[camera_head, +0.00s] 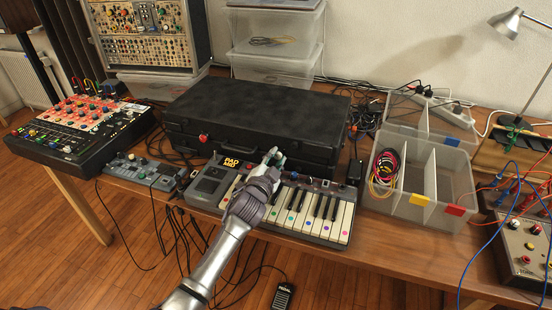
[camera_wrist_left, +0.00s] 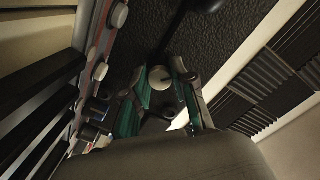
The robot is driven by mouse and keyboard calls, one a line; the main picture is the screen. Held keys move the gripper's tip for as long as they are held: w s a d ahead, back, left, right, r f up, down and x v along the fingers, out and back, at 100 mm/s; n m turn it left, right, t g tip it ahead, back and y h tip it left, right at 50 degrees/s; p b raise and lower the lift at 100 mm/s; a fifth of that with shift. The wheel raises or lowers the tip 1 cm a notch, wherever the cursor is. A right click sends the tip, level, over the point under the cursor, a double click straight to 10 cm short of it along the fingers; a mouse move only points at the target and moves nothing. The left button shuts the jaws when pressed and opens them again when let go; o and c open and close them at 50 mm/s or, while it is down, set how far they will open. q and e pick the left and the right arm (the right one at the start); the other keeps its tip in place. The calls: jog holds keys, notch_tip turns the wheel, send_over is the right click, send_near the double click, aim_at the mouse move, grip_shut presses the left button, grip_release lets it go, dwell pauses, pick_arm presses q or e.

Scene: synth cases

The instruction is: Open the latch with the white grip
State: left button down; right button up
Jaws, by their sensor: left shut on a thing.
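The black case (camera_head: 255,108) lies closed on the table behind the keyboard. A latch with a red grip (camera_head: 203,137) shows on the left of its front. My left gripper (camera_head: 273,156) is at the case's front, right of the middle, and covers the latch there. In the left wrist view a pale round grip (camera_wrist_left: 160,78) sits between the green-padded fingers of my left gripper (camera_wrist_left: 162,92), with the dark rough case behind it. The fingers are shut on this white grip. How far the latch is turned cannot be told. My right gripper is not in view.
A keyboard (camera_head: 338,216) with coloured dots lies under my left arm, close in front of the case. A mixer (camera_head: 82,128) and small box (camera_head: 145,172) are left. Clear bins (camera_head: 438,180) with cables stand right. Loose cables lie around the case.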

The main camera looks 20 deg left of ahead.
pick_arm(q)
jog(key=shift+f, duration=0.1)
jog(key=c, duration=0.9)
grip_release()
jog(key=shift+c, duration=0.2)
jog(key=s, duration=1.2)
jog(key=shift+a+r, duration=0.25)
jog(key=shift+r, duration=0.05)
